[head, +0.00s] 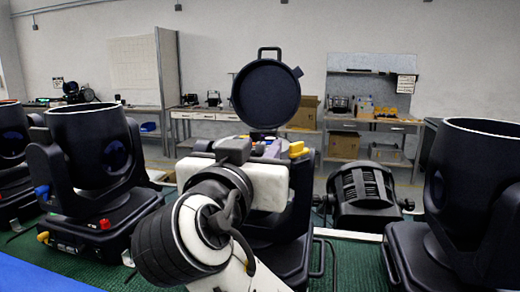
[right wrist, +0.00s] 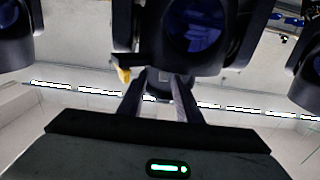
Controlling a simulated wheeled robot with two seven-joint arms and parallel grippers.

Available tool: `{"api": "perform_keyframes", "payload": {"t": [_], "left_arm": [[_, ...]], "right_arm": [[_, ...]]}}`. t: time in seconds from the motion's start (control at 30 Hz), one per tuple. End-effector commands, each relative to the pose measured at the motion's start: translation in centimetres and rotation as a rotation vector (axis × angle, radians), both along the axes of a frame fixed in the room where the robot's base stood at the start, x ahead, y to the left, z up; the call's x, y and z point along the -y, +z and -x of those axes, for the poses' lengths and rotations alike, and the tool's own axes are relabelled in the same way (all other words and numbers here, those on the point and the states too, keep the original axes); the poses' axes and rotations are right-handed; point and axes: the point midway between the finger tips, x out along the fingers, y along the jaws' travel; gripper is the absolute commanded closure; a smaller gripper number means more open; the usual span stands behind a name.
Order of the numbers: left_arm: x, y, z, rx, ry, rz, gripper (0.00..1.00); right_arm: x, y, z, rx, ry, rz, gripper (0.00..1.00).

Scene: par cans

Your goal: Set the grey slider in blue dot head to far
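My right gripper (right wrist: 160,82) has its two fingers apart in the right wrist view, on either side of a small grey part under a dark lamp head (right wrist: 195,30). I cannot tell whether the fingers touch that part. In the head view my right wrist and gripper body (head: 265,186) cover much of the middle lamp. Behind them, this lamp shows a round black disc (head: 266,93), small blue and red bits and a yellow knob (head: 297,148). I cannot clearly make out the grey slider or a blue dot. My left gripper is not in view.
A black lamp with blue, red and yellow knobs (head: 95,150) stands left on the green bench top (head: 352,262). Another lamp (head: 475,200) stands right. A ribbed black lamp (head: 362,195) lies between. Shelves and worktables line the back wall.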

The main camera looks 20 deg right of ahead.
Motion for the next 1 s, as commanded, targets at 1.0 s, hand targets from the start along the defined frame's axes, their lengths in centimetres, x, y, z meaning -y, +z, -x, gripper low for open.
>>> {"api": "perform_keyframes", "payload": {"t": [1.0], "left_arm": [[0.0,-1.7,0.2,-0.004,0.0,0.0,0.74]], "right_arm": [[-0.2,0.9,5.8,0.003,-0.074,0.015,0.69]]}}
